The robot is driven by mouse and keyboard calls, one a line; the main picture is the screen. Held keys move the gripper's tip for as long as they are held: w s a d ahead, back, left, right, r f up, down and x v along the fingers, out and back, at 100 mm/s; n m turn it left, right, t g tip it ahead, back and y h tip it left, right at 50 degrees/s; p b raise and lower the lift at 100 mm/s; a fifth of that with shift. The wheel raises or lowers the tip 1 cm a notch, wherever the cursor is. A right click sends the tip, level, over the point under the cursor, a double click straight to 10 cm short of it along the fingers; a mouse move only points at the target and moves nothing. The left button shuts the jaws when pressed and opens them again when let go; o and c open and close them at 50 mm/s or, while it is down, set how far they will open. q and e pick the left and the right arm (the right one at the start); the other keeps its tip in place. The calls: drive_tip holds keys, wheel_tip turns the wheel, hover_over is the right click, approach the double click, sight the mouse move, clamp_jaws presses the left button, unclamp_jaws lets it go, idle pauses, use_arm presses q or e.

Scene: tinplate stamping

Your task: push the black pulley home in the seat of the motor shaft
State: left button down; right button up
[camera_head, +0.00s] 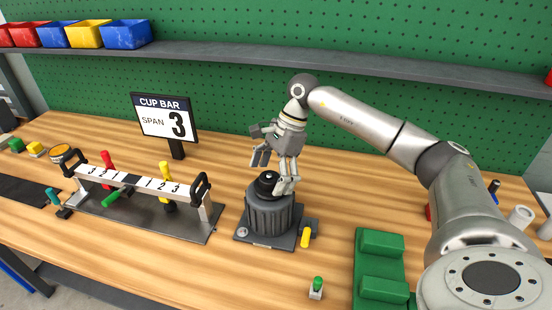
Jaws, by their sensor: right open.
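The motor (269,215) is a dark grey ribbed cylinder standing upright on a grey base plate in the middle of the bench. The black pulley (266,183) is on top of the motor, at the shaft. How deep it sits cannot be told, and the shaft seat is hidden. My right gripper (274,175) is open, pointing down just above the motor. Its fingers are spread over and beside the pulley, and one finger partly overlaps the motor top. Contact cannot be told. My left gripper is not in view.
A numbered bar with handles (134,184) stands on a plate to the left, with coloured levers. A "CUP BAR SPAN 3" sign (165,118) stands behind it. A yellow-handled lever (305,237), a green-topped switch (317,287) and a green fixture (383,291) lie to the motor's right.

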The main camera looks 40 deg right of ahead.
drive_tip(key=shift+a+f, duration=0.15)
drive_tip(key=shift+f, duration=0.25)
drive_tip(key=shift+c, duration=0.3)
